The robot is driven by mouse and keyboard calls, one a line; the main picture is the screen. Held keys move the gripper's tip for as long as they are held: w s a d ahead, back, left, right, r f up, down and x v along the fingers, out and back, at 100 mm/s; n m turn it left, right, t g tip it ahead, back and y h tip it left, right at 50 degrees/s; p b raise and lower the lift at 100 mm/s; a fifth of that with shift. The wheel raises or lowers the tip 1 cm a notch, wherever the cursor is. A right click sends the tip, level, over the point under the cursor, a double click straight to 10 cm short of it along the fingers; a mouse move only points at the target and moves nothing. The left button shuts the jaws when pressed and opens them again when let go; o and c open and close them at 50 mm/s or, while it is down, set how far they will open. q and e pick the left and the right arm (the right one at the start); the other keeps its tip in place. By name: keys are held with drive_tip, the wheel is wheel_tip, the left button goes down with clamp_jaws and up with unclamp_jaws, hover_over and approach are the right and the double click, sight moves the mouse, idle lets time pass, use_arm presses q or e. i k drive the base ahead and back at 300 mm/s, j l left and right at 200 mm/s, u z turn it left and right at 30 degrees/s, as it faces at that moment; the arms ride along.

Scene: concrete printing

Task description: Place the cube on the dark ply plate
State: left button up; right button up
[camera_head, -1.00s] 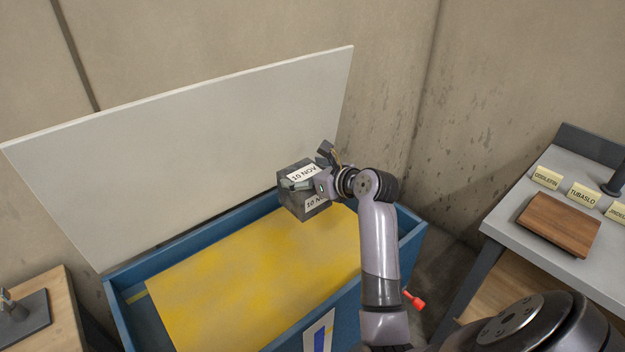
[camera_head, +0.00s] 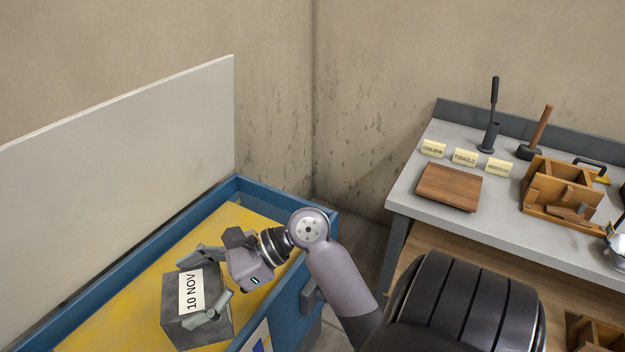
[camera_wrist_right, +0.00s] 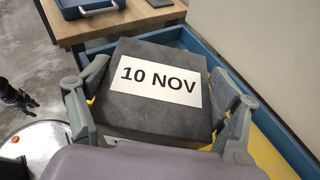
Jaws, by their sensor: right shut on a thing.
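The cube (camera_head: 196,306) is dark grey with a white label reading "10 NOV". My right gripper (camera_head: 206,288) is shut on it, with fingers on two opposite sides. In the right wrist view the cube (camera_wrist_right: 150,115) sits between the two fingers, label facing the camera. In the head view it appears over the front part of the blue container. The dark ply plate (camera_head: 449,187) is a brown wooden slab lying bare on the grey bench at the right, well away from the cube.
The blue container (camera_head: 321,228) has a yellow interior and a raised pale lid (camera_head: 130,170). On the grey bench (camera_head: 420,222), name cards (camera_head: 465,158) stand behind the plate, and a wooden mould (camera_head: 562,190) stands to its right.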

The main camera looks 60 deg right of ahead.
sight(460, 185)
drive_tip(key=k+l, duration=0.15)
drive_tip(key=l, duration=0.15)
drive_tip(key=k+l, duration=0.15)
drive_tip(key=l, duration=0.2)
drive_tip(key=k+l+z, duration=0.1)
drive_tip(key=l, duration=0.2)
drive_tip(key=z, duration=1.1)
drive_tip(key=k+l, duration=0.05)
